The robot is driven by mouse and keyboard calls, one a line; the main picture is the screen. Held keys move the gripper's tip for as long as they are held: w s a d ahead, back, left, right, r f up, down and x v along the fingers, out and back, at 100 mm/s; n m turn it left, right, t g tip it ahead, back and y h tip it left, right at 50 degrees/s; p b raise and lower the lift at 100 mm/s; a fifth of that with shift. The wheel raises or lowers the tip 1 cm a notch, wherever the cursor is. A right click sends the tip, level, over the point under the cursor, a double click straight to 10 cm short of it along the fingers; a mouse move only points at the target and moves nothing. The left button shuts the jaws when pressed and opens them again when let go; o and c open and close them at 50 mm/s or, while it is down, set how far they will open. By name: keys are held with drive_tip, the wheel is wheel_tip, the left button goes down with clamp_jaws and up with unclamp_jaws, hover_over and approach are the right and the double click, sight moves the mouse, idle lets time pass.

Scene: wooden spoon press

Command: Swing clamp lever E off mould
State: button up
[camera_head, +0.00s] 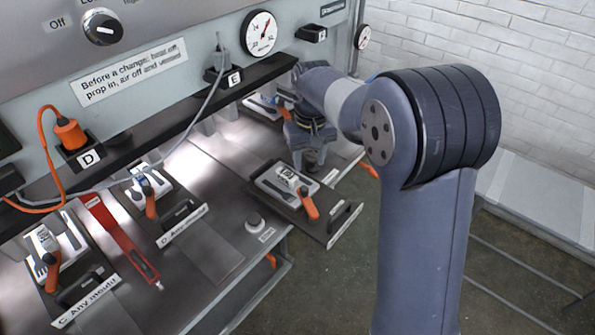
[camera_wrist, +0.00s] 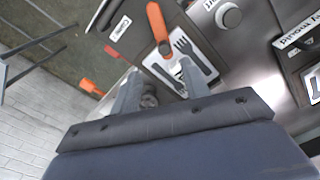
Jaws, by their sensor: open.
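A pale mould with dark cutlery shapes (camera_head: 272,184) lies on a dark slide plate that sticks out at the front; it also shows in the wrist view (camera_wrist: 205,64). An orange-handled clamp lever (camera_head: 309,204) lies over its front edge, and in the wrist view the orange handle (camera_wrist: 157,22) points away from my fingers. No letter for this lever is readable; I take it as lever E from the E sign (camera_head: 234,78) behind. My gripper (camera_head: 309,163) is open and empty, above the mould's back end, apart from the orange handle. Its fingers (camera_wrist: 160,92) straddle a dark round part.
Another orange handle (camera_head: 369,170) shows right of the slide; another mould (camera_head: 264,102) lies behind my gripper. Moulds D (camera_head: 150,183) and C (camera_head: 45,245) lie left, with a red bar (camera_head: 120,240) between. A round knob (camera_head: 254,221) stands at the bench front. Floor beyond is open.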

sight(305, 188)
drive_tip(key=f, duration=0.3)
drive_tip(key=f+p, duration=0.1)
drive_tip(key=f, duration=0.3)
drive_tip(key=w+a+f+p, duration=0.1)
drive_tip(key=f, duration=0.3)
drive_tip(key=shift+c, duration=0.5)
clamp_jaws()
